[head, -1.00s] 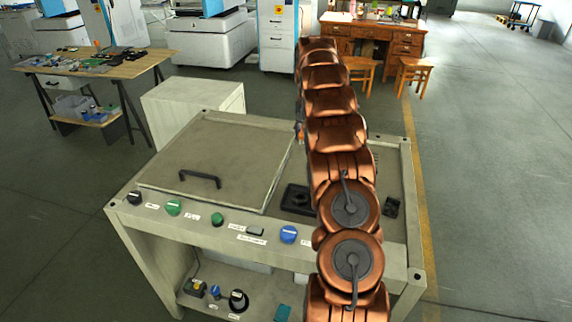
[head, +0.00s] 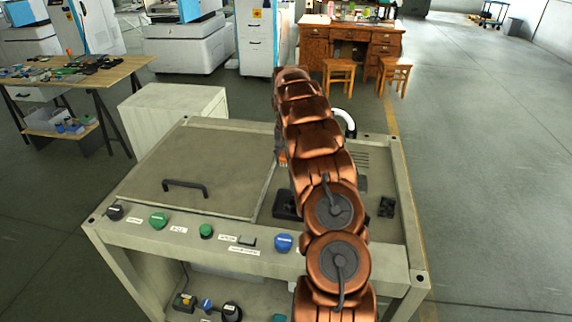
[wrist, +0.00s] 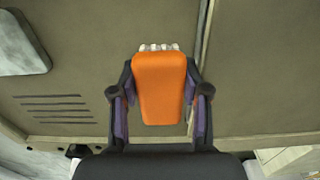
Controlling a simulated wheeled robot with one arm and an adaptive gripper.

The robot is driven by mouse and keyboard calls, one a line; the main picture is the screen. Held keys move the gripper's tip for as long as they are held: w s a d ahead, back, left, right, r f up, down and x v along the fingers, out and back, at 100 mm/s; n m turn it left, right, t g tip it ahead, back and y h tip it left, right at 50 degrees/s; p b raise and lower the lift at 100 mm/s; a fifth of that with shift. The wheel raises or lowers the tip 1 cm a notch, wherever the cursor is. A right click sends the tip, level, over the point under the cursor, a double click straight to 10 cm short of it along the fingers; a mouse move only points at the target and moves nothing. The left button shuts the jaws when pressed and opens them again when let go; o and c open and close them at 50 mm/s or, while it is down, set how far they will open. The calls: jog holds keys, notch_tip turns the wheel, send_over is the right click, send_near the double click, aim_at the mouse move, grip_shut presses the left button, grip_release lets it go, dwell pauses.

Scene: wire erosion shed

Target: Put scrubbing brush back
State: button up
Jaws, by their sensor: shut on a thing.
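The scrubbing brush (wrist: 160,85) has an orange body, and a row of white bristles shows at its far end in the wrist view. My gripper (wrist: 159,104) is shut on it, with one dark, purple-lined finger at each side. The brush is over the grey-beige top of the workbench unit (head: 205,180), near the seam of its lid. Its height above the top is hard to judge. In the head view my copper arm hides most of the gripper and brush; only a small orange patch shows beside the arm.
The lid with a black handle (head: 185,188) covers the unit's left side. A black holder (head: 287,204) and a small black block (head: 386,207) sit on the right side. A white curved pipe (head: 347,122) rises at the back. Open floor lies to the right.

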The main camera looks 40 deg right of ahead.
aim_at(286, 172)
jog(key=shift+f+p, duration=0.7)
jog(key=shift+f, duration=1.45)
jog(key=shift+f, duration=0.15)
jog(key=o, duration=0.8)
jog(key=shift+o, duration=0.2)
notch_tip(286, 172, up, 12)
jog(key=b, duration=0.4)
jog(key=shift+r, duration=0.2)
